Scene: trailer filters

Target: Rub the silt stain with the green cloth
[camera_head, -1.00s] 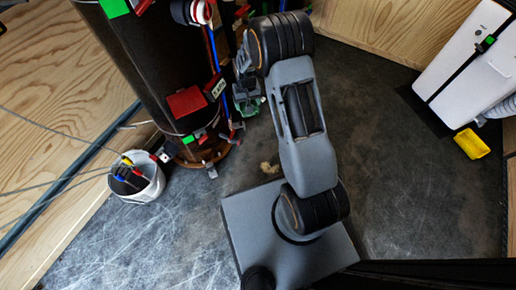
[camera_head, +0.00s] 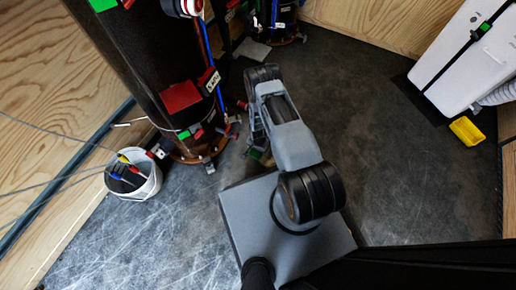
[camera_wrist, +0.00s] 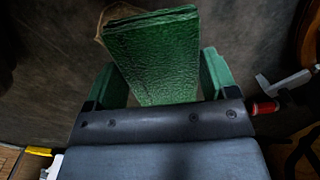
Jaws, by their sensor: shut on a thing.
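The green cloth (camera_wrist: 152,55) is a folded, wrinkled pad between the two green fingers of my gripper (camera_wrist: 160,82) in the wrist view. My gripper is shut on it. A tan patch, which looks like the silt stain (camera_wrist: 108,16), shows at the cloth's far left edge. The cloth covers the rest of it, and I cannot tell whether the cloth touches the floor. In the head view my gripper (camera_head: 258,152) is low by the front of my base, mostly behind my arm, with a bit of green showing. The stain is largely hidden there.
A large black cylinder (camera_head: 135,60) with a brown foot, red and green tags and small clamps stands close left of my gripper. A white bucket (camera_head: 140,180) with cables is farther left. A white case (camera_head: 470,50) and a yellow block (camera_head: 466,131) lie right. The floor between is clear.

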